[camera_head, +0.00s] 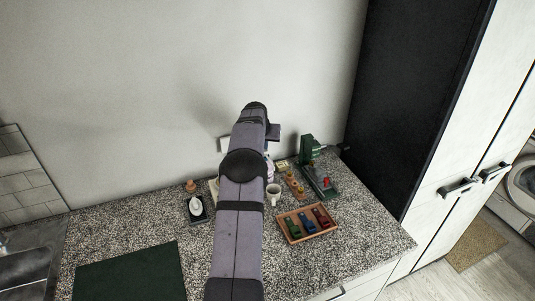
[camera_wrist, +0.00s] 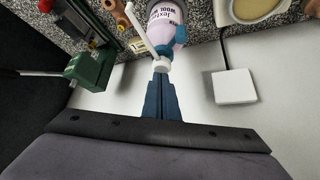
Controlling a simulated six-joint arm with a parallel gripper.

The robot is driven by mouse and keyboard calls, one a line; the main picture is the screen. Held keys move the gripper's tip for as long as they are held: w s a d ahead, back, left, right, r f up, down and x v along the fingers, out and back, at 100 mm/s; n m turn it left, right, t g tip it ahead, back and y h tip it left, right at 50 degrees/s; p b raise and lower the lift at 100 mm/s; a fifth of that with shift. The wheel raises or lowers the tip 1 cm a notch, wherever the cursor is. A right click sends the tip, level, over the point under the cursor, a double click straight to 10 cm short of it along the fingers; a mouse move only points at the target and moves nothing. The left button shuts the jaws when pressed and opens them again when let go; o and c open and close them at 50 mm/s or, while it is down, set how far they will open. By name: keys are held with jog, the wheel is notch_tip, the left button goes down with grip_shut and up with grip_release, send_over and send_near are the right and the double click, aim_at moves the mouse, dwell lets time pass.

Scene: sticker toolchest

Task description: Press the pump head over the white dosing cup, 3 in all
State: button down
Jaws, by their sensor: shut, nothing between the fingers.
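The pump bottle (camera_wrist: 165,28), pale pink with a dark printed label and a blue collar, is at the top middle of the wrist view. Its white pump head (camera_wrist: 162,64) has a long thin white spout. My gripper (camera_wrist: 161,78) is shut and empty, its blue fingertips right at the pump head; I cannot tell whether they touch. In the head view my arm hides the fingertips and most of the bottle (camera_head: 269,168). A white cup (camera_head: 273,192) stands on the counter just right of my arm; any liquid in it is too small to tell.
A wooden tray (camera_head: 307,235) holds several coloured clamps. A green tool (camera_head: 306,150) stands behind it and also shows in the wrist view (camera_wrist: 90,67). A white wall plate (camera_wrist: 235,87) is beside the fingers. A dark green mat (camera_head: 130,272) lies front left.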

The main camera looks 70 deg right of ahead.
jog(key=shift+a+f, duration=0.1)
jog(key=shift+f, duration=0.1)
jog(key=shift+r+p, duration=0.95)
jog(key=shift+r, duration=0.1)
jog(key=shift+f, duration=0.15)
jog(key=shift+f+b, duration=0.75)
jog(key=shift+f, duration=0.25)
jog(key=shift+r+p, duration=0.9)
jog(key=shift+r, duration=0.45)
jog(key=shift+r+p, duration=1.65)
jog(key=shift+r, duration=0.3)
